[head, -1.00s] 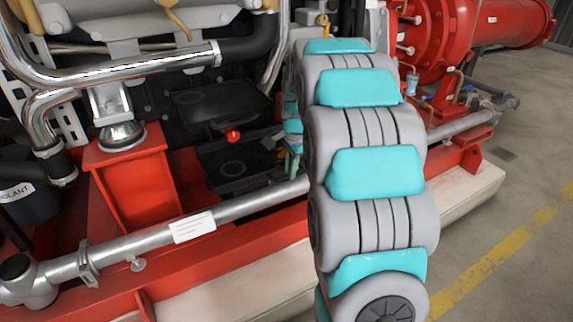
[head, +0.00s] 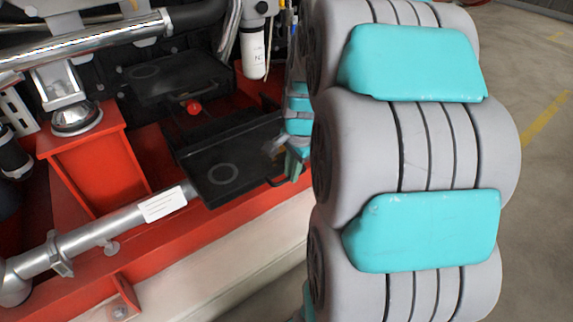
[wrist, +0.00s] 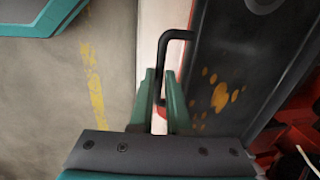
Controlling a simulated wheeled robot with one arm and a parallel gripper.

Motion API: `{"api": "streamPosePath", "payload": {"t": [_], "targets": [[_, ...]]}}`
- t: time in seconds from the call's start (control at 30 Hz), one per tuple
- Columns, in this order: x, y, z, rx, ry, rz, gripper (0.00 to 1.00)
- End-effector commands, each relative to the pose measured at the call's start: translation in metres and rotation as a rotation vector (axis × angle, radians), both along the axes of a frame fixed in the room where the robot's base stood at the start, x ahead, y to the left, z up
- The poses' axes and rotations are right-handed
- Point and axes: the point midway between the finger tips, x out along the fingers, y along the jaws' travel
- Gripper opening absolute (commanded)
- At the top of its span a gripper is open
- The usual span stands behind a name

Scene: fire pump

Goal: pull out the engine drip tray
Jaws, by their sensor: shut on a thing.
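The engine drip tray (head: 235,150) is a flat black tray with a faint ring on it, low in the engine bay. It sticks out over the grey pipe and the red base rail in the head view. In the wrist view the tray (wrist: 222,65) shows orange-brown spots, and its black bar handle (wrist: 178,35) stands off its edge. My gripper (wrist: 161,78) has its green fingers on either side of the handle and is shut on it. In the head view my gripper (head: 290,168) is partly hidden behind my arm.
The grey pipe (head: 120,225) and red base rail (head: 170,242) run along the front. Open concrete floor (wrist: 60,100) with a yellow line lies beside my gripper.

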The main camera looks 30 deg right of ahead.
Motion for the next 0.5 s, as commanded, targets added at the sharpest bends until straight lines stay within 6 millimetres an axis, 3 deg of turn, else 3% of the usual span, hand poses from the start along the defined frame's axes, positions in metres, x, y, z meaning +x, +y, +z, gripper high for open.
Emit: {"api": "streamPosePath", "payload": {"t": [0.3, 0.33, 0.5], "targets": [[-0.0006, 0.0005, -0.0002, 0.002, 0.0, 0.0, 0.0], [-0.0005, 0.0004, -0.0001, 0.002, 0.0, 0.0, 0.17], [-0.0003, 0.0002, 0.0, 0.001, 0.0, 0.0, 0.36]]}}
